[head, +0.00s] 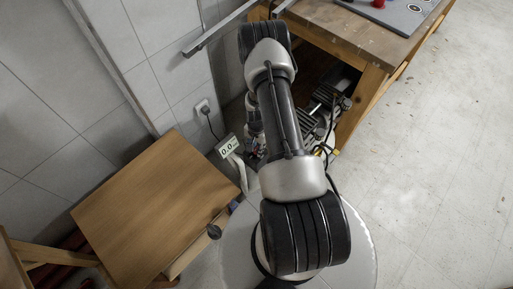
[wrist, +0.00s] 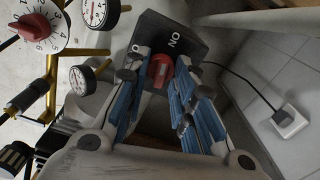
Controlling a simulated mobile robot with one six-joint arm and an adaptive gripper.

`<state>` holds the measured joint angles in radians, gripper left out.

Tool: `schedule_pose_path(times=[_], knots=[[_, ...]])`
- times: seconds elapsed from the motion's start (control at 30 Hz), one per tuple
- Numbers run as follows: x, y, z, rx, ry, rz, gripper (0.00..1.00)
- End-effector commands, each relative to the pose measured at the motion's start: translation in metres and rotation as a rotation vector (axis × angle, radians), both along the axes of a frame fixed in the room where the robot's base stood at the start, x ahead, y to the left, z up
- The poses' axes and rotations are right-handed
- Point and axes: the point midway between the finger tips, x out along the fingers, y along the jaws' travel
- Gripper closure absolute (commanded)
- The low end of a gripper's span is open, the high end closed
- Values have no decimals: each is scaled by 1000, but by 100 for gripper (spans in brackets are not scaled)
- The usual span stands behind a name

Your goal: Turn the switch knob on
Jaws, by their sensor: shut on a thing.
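The switch knob (wrist: 160,71) is red and sits on a dark box (wrist: 178,32) at the top middle of the wrist view. White lettering reading ON shows upside down on the box above the knob, with part of another label to its left. My gripper (wrist: 161,78), with blue-padded fingers, is shut on the knob, one finger on each side. The fingers hide part of the knob, and I cannot tell which label it points to. In the head view my own arm covers the gripper and the switch.
In the wrist view, a numbered dial with a red knob (wrist: 35,27) and gauges (wrist: 80,77) stand left; a plug (wrist: 290,121) with a cable is right. In the head view, a wooden table (head: 150,205) is left, a workbench (head: 335,38) behind. The right floor is clear.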

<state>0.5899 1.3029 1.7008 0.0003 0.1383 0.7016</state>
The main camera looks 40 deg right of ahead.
Motion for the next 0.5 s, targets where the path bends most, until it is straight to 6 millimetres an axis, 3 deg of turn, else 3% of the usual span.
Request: schedule_pose_path(times=[0.5], knots=[[-1,-1,0,-1,-1,-206,100]])
